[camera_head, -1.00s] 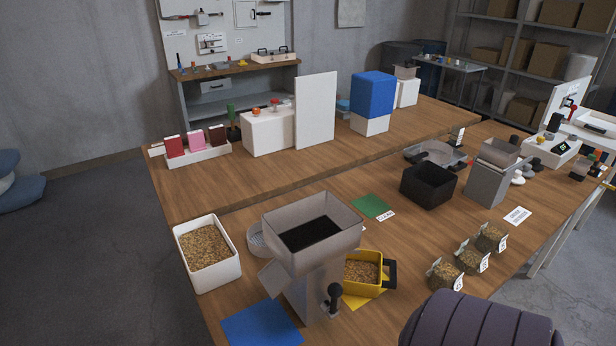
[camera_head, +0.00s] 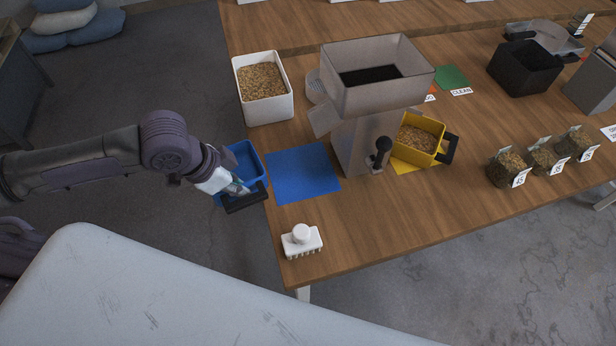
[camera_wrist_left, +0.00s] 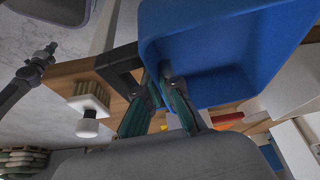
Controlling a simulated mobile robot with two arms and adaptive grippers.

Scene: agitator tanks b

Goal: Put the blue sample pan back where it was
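The blue sample pan (camera_head: 246,158) is an open blue tray with a black handle (camera_head: 246,200). It is in the air just left of the table's left edge. My left gripper (camera_head: 238,187) is at its handle side, shut on the pan. In the left wrist view the pan (camera_wrist_left: 225,55) fills the top, with the two teal fingers (camera_wrist_left: 160,100) at its handle end; the exact grip point is partly hidden. A flat blue mat (camera_head: 303,172) lies bare on the table, right of the pan. My right gripper is not in view.
A grey hopper machine (camera_head: 365,140) stands right of the blue mat, with a yellow grain-filled pan (camera_head: 420,138) beside it. A white grain bin (camera_head: 263,88) stands behind the mat. A white brush (camera_head: 302,241) lies near the front-left corner. Grain jars (camera_head: 507,168) stand at right.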

